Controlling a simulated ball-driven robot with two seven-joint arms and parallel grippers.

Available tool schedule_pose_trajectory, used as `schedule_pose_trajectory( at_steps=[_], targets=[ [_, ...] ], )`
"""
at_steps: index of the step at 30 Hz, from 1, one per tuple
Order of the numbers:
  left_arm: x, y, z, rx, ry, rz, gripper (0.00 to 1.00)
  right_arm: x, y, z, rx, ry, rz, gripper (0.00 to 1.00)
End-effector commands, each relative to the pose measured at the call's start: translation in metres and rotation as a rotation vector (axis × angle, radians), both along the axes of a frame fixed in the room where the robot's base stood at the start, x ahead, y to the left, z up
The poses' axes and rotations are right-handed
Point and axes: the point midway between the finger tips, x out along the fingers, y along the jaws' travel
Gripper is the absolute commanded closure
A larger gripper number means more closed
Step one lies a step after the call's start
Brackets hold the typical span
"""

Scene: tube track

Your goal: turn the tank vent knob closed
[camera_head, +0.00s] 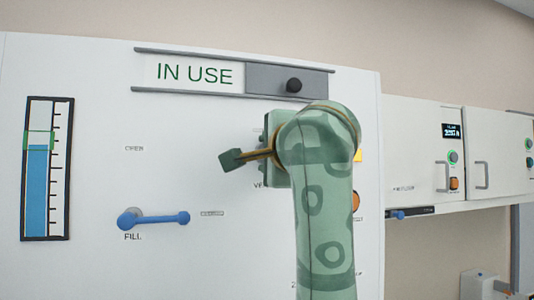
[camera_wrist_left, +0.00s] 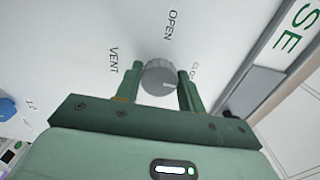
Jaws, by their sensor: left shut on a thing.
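The tank vent knob (camera_wrist_left: 157,78) is a grey round knob on the white panel, in the left wrist view. A pale mark on its face points right, toward the finger beside the partly hidden "CLO…" label (camera_wrist_left: 193,68). The "OPEN" label (camera_wrist_left: 172,25) is above it and "VENT" (camera_wrist_left: 113,60) is to its left. My left gripper (camera_wrist_left: 160,88) is shut on the knob, one finger on each side. In the head view my green arm hides the knob and most of the gripper (camera_head: 270,150). My right gripper is not in view.
A blue fill lever (camera_head: 155,218) sits left on the panel, near a blue level gauge (camera_head: 46,170). An "IN USE" sign (camera_head: 195,73) with a slider and black knob (camera_head: 294,85) is just above my arm. Wall cabinets (camera_head: 425,150) stand at right.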

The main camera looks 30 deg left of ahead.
Motion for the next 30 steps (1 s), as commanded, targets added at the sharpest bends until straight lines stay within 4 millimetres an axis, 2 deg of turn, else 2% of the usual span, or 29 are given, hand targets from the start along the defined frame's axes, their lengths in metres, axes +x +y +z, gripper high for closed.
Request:
schedule_pose_trajectory(
  at_steps=[5, 6, 8, 16, 20, 23, 30],
  targets=[
    [0.001, -0.001, -0.001, 0.000, 0.004, -0.002, 0.84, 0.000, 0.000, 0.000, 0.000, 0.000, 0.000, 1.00],
    [0.001, -0.001, -0.001, 0.000, 0.004, -0.002, 0.53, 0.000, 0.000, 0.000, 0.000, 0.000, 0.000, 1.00],
    [0.001, -0.001, -0.001, 0.000, 0.004, -0.002, 0.39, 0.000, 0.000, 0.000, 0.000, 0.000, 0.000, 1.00],
    [0.000, -0.001, -0.001, 0.000, 0.001, -0.001, 0.39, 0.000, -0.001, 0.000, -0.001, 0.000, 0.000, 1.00],
    [-0.005, -0.008, -0.002, 0.001, 0.001, -0.004, 0.39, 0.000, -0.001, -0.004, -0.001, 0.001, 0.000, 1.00],
    [-0.017, -0.023, -0.003, -0.002, -0.001, -0.006, 0.39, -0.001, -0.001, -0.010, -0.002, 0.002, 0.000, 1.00],
    [-0.061, -0.073, -0.002, 0.002, -0.002, -0.001, 0.39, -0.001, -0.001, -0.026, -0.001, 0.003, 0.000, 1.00]
  ],
)
